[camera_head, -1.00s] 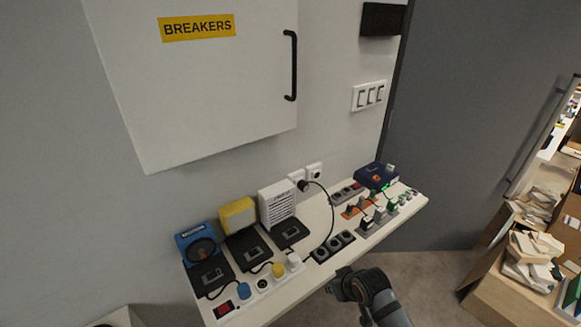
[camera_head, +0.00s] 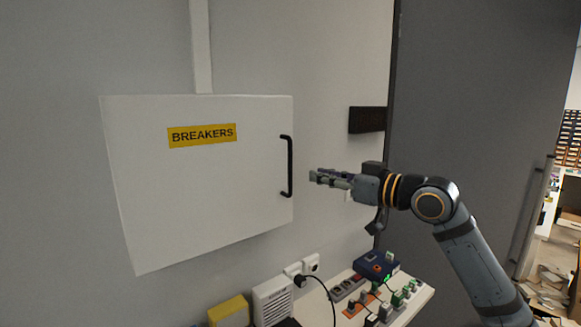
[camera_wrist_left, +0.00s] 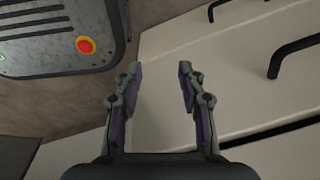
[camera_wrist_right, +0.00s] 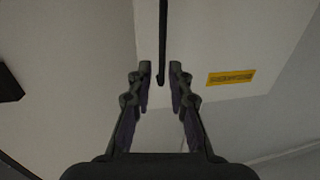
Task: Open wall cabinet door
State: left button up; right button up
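The white wall cabinet (camera_head: 205,200) with a yellow BREAKERS label (camera_head: 202,135) is closed. Its black vertical handle (camera_head: 289,166) is on the door's right side. My right gripper (camera_head: 314,178) is just right of the handle's lower part, apart from it in the head view. In the right wrist view my right gripper (camera_wrist_right: 160,76) is open, and the handle (camera_wrist_right: 163,45) shows between and beyond its fingertips; contact cannot be seen. The door (camera_wrist_right: 215,50) and label (camera_wrist_right: 231,78) also show there. My left gripper (camera_wrist_left: 160,78) is open and empty, seen only in its wrist view.
Below the cabinet a shelf holds power strips, a blue box (camera_head: 376,266), a white unit (camera_head: 273,300) and a yellow unit (camera_head: 229,312). A dark panel (camera_head: 367,120) is on the wall to the right. The left wrist view shows pale drawers with black handles (camera_wrist_left: 295,55).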

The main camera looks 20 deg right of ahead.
aim_at(291, 162)
jog(key=p+x, duration=0.2)
jog(key=x, duration=0.1)
jog(key=r+p+x, duration=0.1)
jog(key=p+x, duration=0.1)
jog(key=x, duration=0.1)
jog(key=r+p+x, duration=0.1)
jog(key=p+x, duration=0.1)
jog(key=x, duration=0.1)
jog(key=shift+w+a, duration=0.15)
jog(key=shift+a, duration=0.1)
jog(key=shift+w+a, duration=0.2)
jog(key=shift+w, duration=0.05)
jog(key=shift+f, duration=0.1)
grip_shut()
